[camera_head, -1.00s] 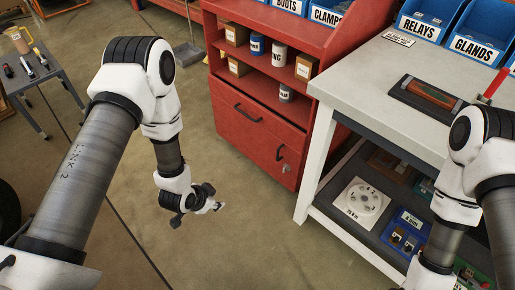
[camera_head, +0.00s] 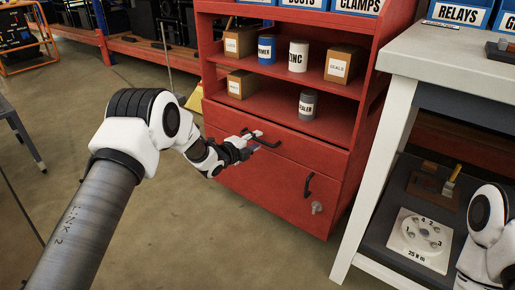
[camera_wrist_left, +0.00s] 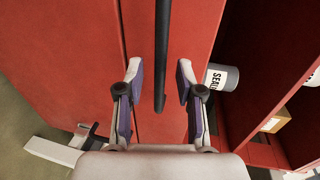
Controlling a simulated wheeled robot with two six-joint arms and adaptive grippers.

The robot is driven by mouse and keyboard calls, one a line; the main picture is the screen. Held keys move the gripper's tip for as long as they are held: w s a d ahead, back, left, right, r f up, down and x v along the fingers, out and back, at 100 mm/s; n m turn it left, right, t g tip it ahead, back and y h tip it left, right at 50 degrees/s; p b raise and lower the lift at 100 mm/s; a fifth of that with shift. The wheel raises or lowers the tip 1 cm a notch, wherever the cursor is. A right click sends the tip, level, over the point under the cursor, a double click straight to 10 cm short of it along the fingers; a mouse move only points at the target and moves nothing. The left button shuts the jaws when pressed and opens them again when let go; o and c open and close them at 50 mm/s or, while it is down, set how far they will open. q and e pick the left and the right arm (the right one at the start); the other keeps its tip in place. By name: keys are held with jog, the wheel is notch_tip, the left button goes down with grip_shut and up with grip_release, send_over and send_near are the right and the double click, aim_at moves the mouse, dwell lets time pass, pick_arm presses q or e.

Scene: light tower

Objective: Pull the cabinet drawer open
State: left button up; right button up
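The red cabinet (camera_head: 370,110) has a drawer (camera_head: 310,155) below its open shelves, and the drawer front looks flush. Its dark bar handle (camera_head: 268,144) is on the drawer front. My left gripper (camera_head: 250,143) is at this handle. In the left wrist view, the handle (camera_wrist_left: 162,35) runs between the two fingers of my left gripper (camera_wrist_left: 160,72). The fingers are spread with a gap on both sides of the bar. My right arm shows at the lower right edge, but its gripper is out of view.
Below the drawer is a door with a vertical handle (camera_head: 308,185) and a lock (camera_head: 317,207). Cans and boxes stand on the shelves, including a sealer can (camera_head: 307,104). A workbench (camera_head: 455,68) stands at the right. The floor (camera_head: 200,245) before the cabinet is clear.

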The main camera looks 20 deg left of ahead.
pick_arm(q)
jog(key=shift+w+d+f, duration=0.2)
jog(key=shift+w+f, duration=0.1)
jog(key=shift+w, duration=0.3)
jog(key=shift+w+d+r, duration=0.1)
jog(key=shift+w+r, duration=0.05)
jog(key=shift+w, duration=0.1)
grip_shut()
pick_arm(e)
jog(key=shift+f, duration=0.45)
pick_arm(q)
jog(key=shift+s, duration=0.15)
pick_arm(e)
jog(key=shift+r, duration=0.1)
